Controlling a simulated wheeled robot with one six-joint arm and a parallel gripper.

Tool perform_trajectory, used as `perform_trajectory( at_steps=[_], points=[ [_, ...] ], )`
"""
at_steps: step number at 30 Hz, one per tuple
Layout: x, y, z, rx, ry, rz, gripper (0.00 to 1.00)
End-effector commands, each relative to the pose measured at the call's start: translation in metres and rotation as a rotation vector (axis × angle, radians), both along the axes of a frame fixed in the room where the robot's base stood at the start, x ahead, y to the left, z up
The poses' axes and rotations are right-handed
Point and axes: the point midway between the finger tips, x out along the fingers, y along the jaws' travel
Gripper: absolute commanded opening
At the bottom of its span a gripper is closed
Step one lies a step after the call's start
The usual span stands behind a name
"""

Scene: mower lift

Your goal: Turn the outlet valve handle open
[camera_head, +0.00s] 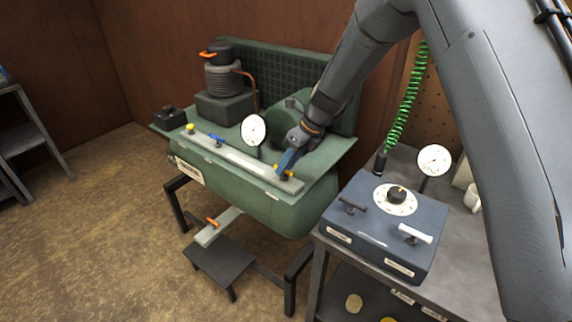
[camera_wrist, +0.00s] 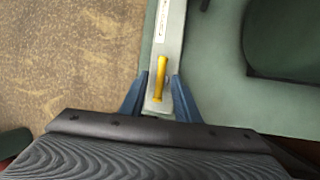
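A yellow handle (camera_head: 289,176) sits at the right end of the pale bar (camera_head: 243,161) on the green tank; no label reads clearly, so I cannot confirm that it is the outlet valve handle. In the wrist view the yellow handle (camera_wrist: 161,68) points along the bar, its far end near the picture's middle. My gripper (camera_head: 286,162) is down at this end of the bar. In the wrist view its blue fingers (camera_wrist: 159,80) are apart, one on each side of the handle, with a gap on both sides. Its fingers partly hide the handle in the head view.
The bar also carries a blue handle (camera_head: 216,139) and a yellow knob (camera_head: 190,128). A white gauge (camera_head: 254,130) stands behind it. A blue control box (camera_head: 378,232) with a dial and handles is on the right bench. An orange lever (camera_head: 212,221) is below the tank.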

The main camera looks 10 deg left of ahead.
Motion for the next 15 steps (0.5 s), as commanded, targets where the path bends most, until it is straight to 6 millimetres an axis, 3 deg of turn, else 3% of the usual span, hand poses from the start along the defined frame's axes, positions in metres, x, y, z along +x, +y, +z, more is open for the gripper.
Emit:
perform_trajectory(
  at_steps=[11,15],
  points=[
    [-0.0002,0.0033,-0.0081,0.000,0.000,0.000,0.29],
    [-0.0002,0.0031,-0.0080,0.000,0.000,0.000,0.11]
  ],
)
